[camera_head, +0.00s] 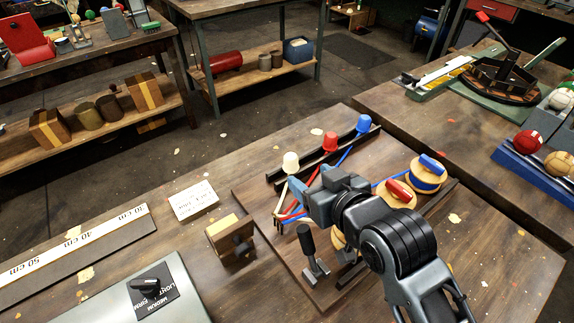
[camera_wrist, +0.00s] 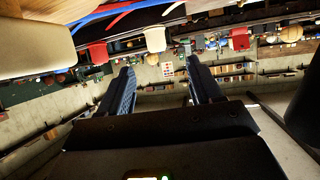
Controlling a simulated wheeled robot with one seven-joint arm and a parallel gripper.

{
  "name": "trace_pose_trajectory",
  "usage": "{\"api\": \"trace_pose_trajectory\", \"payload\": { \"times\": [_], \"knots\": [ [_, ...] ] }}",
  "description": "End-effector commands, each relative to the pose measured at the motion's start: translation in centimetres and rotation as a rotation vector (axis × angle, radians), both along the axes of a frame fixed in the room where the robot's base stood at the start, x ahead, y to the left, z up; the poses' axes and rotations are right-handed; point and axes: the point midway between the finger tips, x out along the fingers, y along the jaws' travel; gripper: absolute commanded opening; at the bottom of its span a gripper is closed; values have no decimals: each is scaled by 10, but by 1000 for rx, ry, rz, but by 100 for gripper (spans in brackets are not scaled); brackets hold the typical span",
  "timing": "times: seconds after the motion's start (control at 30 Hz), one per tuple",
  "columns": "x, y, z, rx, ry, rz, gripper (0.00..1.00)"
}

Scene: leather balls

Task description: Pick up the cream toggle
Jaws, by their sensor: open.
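My gripper (camera_head: 289,203) is open, its fingers spread with nothing between them in the wrist view (camera_wrist: 160,72). In the head view it is over the board, short of the cream cup-shaped piece. A large pale cream, rounded block (camera_wrist: 34,48) fills the upper left of the wrist view, close to the camera and outside the fingers. It looks like the cream toggle, beside a tan round edge. In the head view my arm hides the toggle; part of a tan spool (camera_head: 338,240) shows beneath the arm. Red (camera_head: 398,188) and blue (camera_head: 432,163) toggles lie on neighbouring spools.
Cream (camera_head: 290,162), red (camera_head: 330,141) and blue (camera_head: 363,123) cup-shaped pieces stand along a black rail, with coloured cords nearby. A black-handled lever (camera_head: 307,245) and a wooden block (camera_head: 230,237) stand near my arm. A white card (camera_head: 194,200) lies left of the board.

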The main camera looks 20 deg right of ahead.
Motion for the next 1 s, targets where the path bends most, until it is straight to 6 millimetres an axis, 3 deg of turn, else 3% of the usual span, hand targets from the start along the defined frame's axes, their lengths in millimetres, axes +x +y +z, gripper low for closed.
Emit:
{"api": "trace_pose_trajectory", "payload": {
  "times": [0.23, 0.5, 0.83, 1.0],
  "knots": [
    [20, -2, 1, -13, 26, -15, 64],
    [59, -2, -17, -13, 26, -15, 64],
    [82, -4, -29, -13, 27, -15, 64],
    [104, -8, -37, -14, 26, -15, 64]
  ]
}}
